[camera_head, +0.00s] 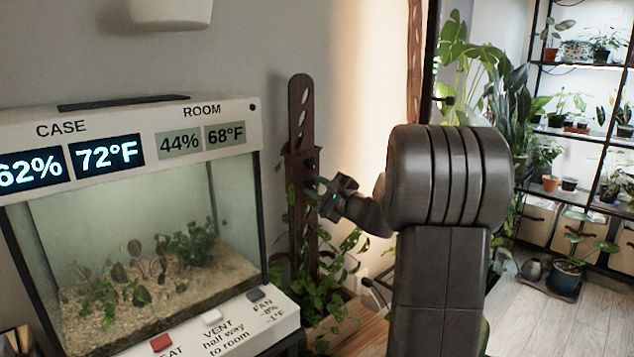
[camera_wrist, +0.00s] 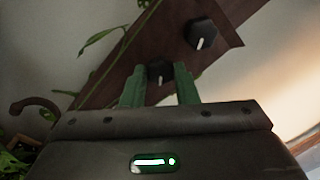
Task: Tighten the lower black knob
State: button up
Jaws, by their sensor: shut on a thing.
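A dark brown slotted post (camera_head: 298,110) stands beside the glass case, with a wider brown sleeve around its lower part. In the wrist view the sleeve (camera_wrist: 125,88) runs diagonally and carries two black knobs with white marks. The lower black knob (camera_wrist: 160,71) sits between the green fingers of my gripper (camera_wrist: 160,84), which is shut on it. The fingers hide its sides. The upper black knob (camera_wrist: 201,36) is free, up and right of the fingers. In the head view my gripper (camera_head: 326,192) reaches the sleeve from the right; the lower knob is hidden there.
The glass case (camera_head: 140,230) with readouts and buttons stands close on the left. A leafy plant in a wooden planter (camera_head: 335,318) is below the post, and its vines hang near my gripper. Plant shelves (camera_head: 590,130) stand far right, with open floor before them.

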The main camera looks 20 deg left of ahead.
jog(key=shift+m+p, duration=0.6)
jog(key=shift+m, duration=0.4)
jog(key=o, duration=1)
jog(key=v, duration=1.3)
jog(key=shift+s+d+p, duration=0.25)
jog(key=shift+d+p, duration=0.05)
jog(key=shift+p, duration=0.1)
